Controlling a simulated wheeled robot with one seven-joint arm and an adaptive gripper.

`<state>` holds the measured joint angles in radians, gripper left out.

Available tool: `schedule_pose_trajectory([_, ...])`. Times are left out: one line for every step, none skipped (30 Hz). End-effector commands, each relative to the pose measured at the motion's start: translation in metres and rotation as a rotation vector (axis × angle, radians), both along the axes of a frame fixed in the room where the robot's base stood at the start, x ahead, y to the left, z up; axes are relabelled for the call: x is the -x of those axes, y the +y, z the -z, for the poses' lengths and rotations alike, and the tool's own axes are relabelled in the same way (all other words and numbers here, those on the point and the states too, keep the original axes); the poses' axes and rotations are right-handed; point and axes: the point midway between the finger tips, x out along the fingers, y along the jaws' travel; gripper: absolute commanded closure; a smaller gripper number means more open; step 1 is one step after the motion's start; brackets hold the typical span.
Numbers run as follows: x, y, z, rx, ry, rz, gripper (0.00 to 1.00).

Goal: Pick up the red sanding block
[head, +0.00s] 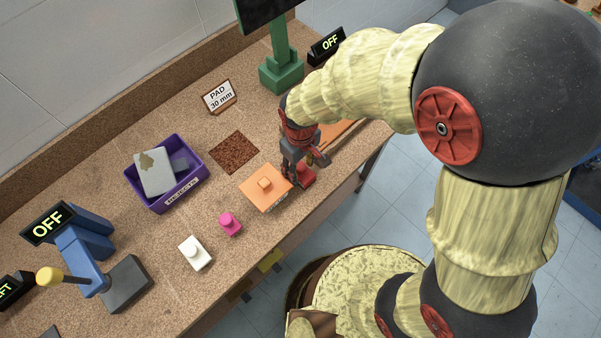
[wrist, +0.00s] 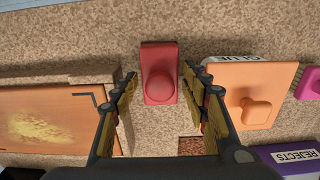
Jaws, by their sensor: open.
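The red sanding block (wrist: 158,57) lies on the speckled bench, with a rounded knob on top. In the wrist view it sits between and just beyond the fingertips of my gripper (wrist: 159,78), which is open and empty, with a finger to either side. In the head view the red block (head: 305,176) shows partly beside my gripper (head: 299,168), which points down over it and hides part of it. I cannot tell the exact height of the fingertips above the bench.
An orange block (head: 265,187) stands close to the red one, with pink (head: 230,223) and white (head: 195,253) blocks farther left. An orange-brown board (wrist: 55,118) lies on the other side. A green stand (head: 281,68) rises behind.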

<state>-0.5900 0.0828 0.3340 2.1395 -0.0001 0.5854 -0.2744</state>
Motion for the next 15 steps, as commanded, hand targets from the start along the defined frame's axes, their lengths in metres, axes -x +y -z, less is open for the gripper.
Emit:
schedule_pose_trajectory([0.0002, -0.0002, 0.0052, 0.001, 0.001, 0.000, 0.55])
schedule_pose_trajectory([0.0001, -0.0002, 0.0060, 0.001, 0.001, 0.000, 0.55])
schedule_pose_trajectory([0.0001, -0.0001, 0.0060, 0.001, 0.001, 0.000, 0.55])
schedule_pose_trajectory([0.0000, 0.0000, 0.0056, 0.000, 0.000, 0.000, 0.55])
schedule_pose_trajectory([-0.0001, -0.0001, 0.0052, 0.000, 0.000, 0.000, 0.55])
schedule_pose_trajectory([-0.0001, -0.0001, 0.0049, 0.000, 0.000, 0.000, 0.55])
schedule_pose_trajectory([-0.0001, -0.0001, 0.0048, 0.000, 0.000, 0.000, 0.55])
schedule_pose_trajectory([-0.0001, 0.0000, 0.0047, 0.000, 0.000, 0.000, 0.55])
schedule_pose_trajectory([-0.0001, -0.0001, 0.0047, 0.000, 0.000, 0.000, 0.57])
schedule_pose_trajectory([-0.0001, 0.0000, 0.0047, 0.000, 0.000, 0.000, 0.59])
schedule_pose_trajectory([-0.0001, -0.0001, 0.0047, 0.000, 0.000, 0.000, 0.61])
schedule_pose_trajectory([-0.0001, -0.0001, 0.0046, 0.000, 0.000, 0.000, 0.63])
schedule_pose_trajectory([-0.0001, -0.0001, 0.0047, 0.000, 0.000, 0.000, 0.65])
schedule_pose_trajectory([-0.0001, -0.0001, 0.0046, 0.000, 0.000, 0.000, 0.67])
schedule_pose_trajectory([-0.0001, -0.0001, 0.0046, 0.000, 0.000, 0.000, 0.69])
